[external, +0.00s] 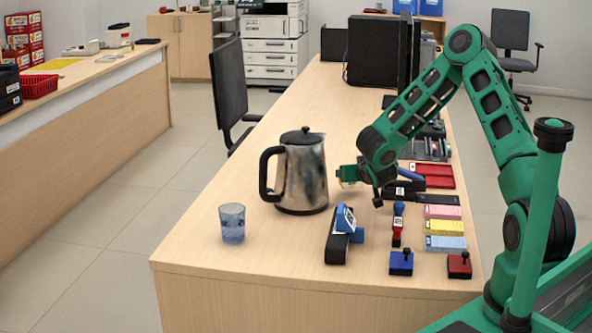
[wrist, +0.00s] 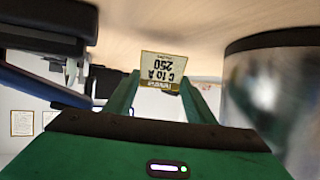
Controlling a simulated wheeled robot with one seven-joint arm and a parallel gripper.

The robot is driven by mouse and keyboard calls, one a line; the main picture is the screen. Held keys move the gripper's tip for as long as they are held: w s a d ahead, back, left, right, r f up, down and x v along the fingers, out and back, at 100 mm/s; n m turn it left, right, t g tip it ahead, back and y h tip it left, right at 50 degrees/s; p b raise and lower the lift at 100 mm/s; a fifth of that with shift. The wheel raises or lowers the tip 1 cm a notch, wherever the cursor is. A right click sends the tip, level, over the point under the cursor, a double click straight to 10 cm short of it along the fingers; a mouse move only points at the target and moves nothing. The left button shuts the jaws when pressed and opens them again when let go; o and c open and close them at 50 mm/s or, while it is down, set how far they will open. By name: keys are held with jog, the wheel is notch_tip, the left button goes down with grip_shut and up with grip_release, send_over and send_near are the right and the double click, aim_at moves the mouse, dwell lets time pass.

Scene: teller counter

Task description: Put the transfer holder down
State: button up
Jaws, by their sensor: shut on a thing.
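The transfer holder (wrist: 163,72), a small whitish card-like piece with a gold edge and the text "C to A 260", shows upside down in the wrist view. My gripper (wrist: 160,84) is shut on it, with a green finger on either side. In the external view my gripper (external: 352,174) is low over the counter, just right of the steel kettle (external: 307,175). The holder is very small there, and I cannot tell whether it touches the counter.
The kettle also fills the right of the wrist view (wrist: 275,100), close by. A glass (external: 232,223), a stapler-like tool (external: 338,240), stamps and coloured pads (external: 445,227) occupy the counter's front and right.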

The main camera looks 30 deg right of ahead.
jog(key=shift+f, duration=1.2)
jog(key=o, duration=1)
jog(key=shift+o, duration=0.2)
jog(key=v, duration=0.7)
jog(key=shift+s+a, duration=0.1)
jog(key=shift+s, duration=0.1)
